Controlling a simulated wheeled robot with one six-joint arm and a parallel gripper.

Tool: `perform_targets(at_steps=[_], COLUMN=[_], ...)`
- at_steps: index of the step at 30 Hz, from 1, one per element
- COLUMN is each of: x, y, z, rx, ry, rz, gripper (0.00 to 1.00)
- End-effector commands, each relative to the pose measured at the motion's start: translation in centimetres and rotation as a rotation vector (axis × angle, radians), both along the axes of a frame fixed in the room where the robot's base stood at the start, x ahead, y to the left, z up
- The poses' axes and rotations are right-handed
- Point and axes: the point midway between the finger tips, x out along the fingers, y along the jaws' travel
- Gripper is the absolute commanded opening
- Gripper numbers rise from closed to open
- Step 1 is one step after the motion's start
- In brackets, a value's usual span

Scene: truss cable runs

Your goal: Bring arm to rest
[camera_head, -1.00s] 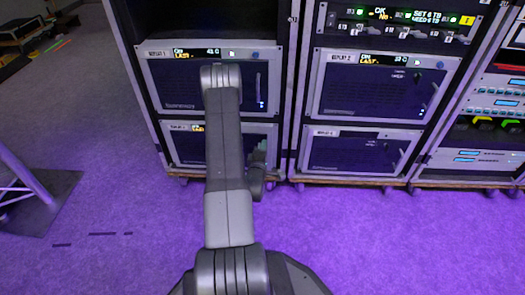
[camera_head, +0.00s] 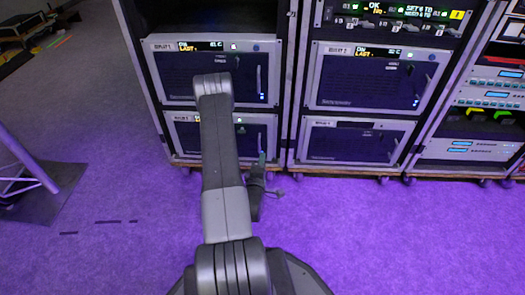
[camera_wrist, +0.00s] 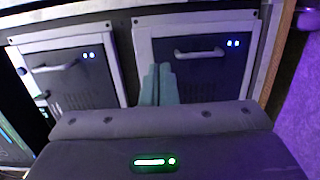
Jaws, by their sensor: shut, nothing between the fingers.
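My arm reaches forward from the bottom middle of the head view, bent at the elbow in front of the left rack. My gripper (camera_wrist: 159,84) shows in the wrist view as two teal-grey fingers side by side, shut and empty. Its fingertips appear in front of a rack unit with a handle (camera_wrist: 199,53); I cannot tell the exact gap. In the head view the gripper end hangs low behind the forearm, partly hidden, near the lower left rack unit (camera_head: 188,139).
Rack cabinets stand side by side along the back, with an upper left unit (camera_head: 185,80) and an upper right unit (camera_head: 365,82) with handles. A truss stand foot (camera_head: 40,200) is at the left. The purple-lit carpet (camera_head: 390,235) in front is clear.

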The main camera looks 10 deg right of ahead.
Motion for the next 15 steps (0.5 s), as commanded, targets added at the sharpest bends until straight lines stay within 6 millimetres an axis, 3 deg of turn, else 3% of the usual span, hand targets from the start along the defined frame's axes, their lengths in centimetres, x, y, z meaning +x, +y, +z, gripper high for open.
perform_targets(at_steps=[15], x=[-0.62], y=[0.16], z=[0.00], rx=[-0.001], ry=[-0.002], rz=[-0.001], gripper=[0.00])
